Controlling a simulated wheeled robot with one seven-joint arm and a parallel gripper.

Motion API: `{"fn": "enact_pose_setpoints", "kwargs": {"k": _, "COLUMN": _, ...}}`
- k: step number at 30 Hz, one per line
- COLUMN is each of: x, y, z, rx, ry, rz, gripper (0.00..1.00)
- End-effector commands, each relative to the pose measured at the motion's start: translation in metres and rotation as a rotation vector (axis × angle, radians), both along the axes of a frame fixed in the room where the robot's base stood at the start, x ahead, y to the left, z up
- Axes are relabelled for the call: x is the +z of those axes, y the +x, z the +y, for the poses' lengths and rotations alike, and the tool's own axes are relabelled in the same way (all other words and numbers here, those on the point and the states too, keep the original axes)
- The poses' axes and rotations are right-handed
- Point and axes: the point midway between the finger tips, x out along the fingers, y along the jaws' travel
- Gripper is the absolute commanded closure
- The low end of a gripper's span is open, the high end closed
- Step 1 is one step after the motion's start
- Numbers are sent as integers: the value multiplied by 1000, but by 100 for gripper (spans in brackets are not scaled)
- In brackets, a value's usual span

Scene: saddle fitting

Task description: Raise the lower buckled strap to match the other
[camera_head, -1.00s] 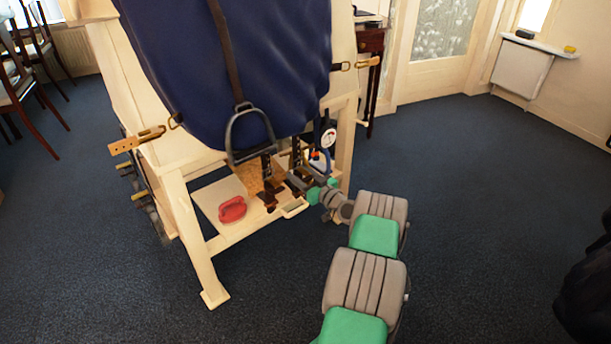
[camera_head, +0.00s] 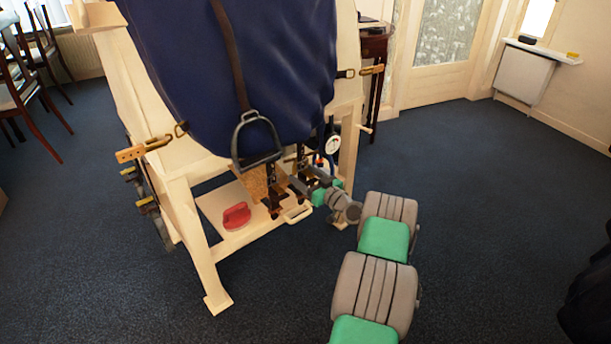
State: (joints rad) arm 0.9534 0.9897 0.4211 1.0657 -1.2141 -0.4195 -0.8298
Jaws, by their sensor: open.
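Two dark hanging straps show below the blue saddle cloth (camera_head: 215,60). The left strap (camera_head: 273,182) hangs under the stirrup iron, with brown parts at its lower end. The other strap (camera_head: 301,162) is just right of it and partly hidden by my arm. The left one's end looks lower, but the buckles are too small to read. My gripper (camera_head: 294,187) is open, at the lower ends of these straps. I cannot tell whether it touches either one. The metal stirrup iron (camera_head: 236,148) hangs on a brown leather (camera_head: 232,55) in front of the cloth.
A cream wooden stand (camera_head: 197,240) carries the cloth. A red brush-like item (camera_head: 236,216) lies on its low shelf (camera_head: 212,203). A round gauge (camera_head: 333,144) is right of the straps. Carpet (camera_head: 490,200) to the right is clear.

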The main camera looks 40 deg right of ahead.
Motion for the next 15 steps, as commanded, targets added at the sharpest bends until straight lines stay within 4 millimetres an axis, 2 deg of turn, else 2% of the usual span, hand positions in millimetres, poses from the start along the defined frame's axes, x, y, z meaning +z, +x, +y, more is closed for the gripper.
{"fn": "enact_pose_setpoints", "kwargs": {"k": 9, "x": 3, "y": -59, "z": -5, "rx": -3, "ry": 4, "rz": 1, "gripper": 31}}
{"fn": "enact_pose_setpoints", "kwargs": {"k": 15, "x": 1, "y": -76, "z": -6, "rx": 0, "ry": 0, "rz": 0, "gripper": 31}}
